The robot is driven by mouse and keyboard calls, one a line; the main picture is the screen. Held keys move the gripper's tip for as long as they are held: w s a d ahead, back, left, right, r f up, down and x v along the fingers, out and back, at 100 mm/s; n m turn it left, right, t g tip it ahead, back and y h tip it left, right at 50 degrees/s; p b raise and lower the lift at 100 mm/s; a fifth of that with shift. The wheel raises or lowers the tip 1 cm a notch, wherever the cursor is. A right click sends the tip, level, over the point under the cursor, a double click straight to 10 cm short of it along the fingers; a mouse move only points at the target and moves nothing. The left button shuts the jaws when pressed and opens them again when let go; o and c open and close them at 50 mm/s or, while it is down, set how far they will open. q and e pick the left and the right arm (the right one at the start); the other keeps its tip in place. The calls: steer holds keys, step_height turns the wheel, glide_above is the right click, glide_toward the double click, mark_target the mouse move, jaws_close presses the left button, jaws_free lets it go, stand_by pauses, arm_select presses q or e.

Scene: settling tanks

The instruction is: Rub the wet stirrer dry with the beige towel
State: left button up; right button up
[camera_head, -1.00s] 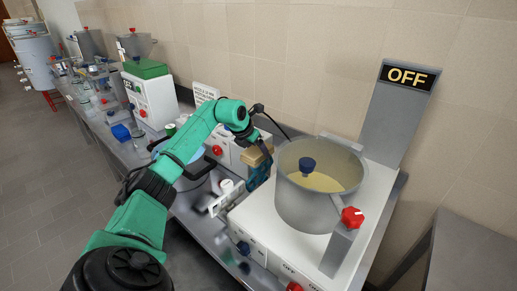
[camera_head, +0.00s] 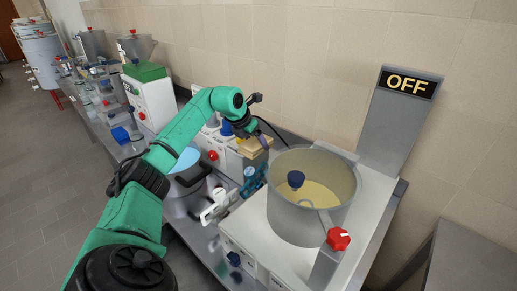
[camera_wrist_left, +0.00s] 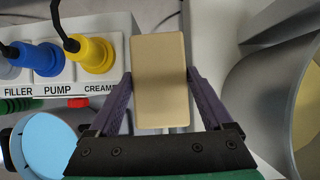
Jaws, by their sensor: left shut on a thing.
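My left gripper (camera_head: 258,146) is shut on a flat beige rectangular block (camera_head: 254,149), which looks like the folded beige towel. In the left wrist view the beige block (camera_wrist_left: 160,80) sits upright between the two purple fingers. The gripper is in the air, left of the big grey pot (camera_head: 285,215). Whether anything is wet cannot be seen. My right gripper is out of view.
The pot stands on a white unit with a red knob (camera_head: 338,239); an OFF sign (camera_head: 408,84) stands behind. A machine with blue and yellow plugs (camera_wrist_left: 95,55) and a blue-topped round vessel (camera_wrist_left: 50,145) are close left of the gripper. Bench clutter fills the left.

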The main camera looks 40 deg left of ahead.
arm_select(q)
steer(key=shift+s+d+r+p, duration=0.15)
steer(key=shift+r+p, duration=0.1)
steer(key=shift+r, duration=0.3)
steer(key=shift+s+a+r+p, duration=0.15)
steer(key=shift+r+p, duration=0.1)
steer(key=shift+r, duration=0.25)
steer(key=shift+w+r+p, duration=0.25)
steer(key=shift+p, duration=0.05)
steer(key=shift+w+r, duration=0.2)
steer(key=shift+w, duration=0.05)
steer(key=shift+w+r+p, duration=0.1)
steer(key=shift+r+p, duration=0.1)
steer(key=shift+p, duration=0.25)
steer(key=shift+r, duration=0.2)
steer(key=shift+s+d+r, duration=0.1)
steer(key=shift+s+r, duration=0.05)
steer(key=shift+s, duration=0.15)
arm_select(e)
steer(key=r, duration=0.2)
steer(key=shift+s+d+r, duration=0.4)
arm_select(q)
steer(key=shift+w, duration=0.15)
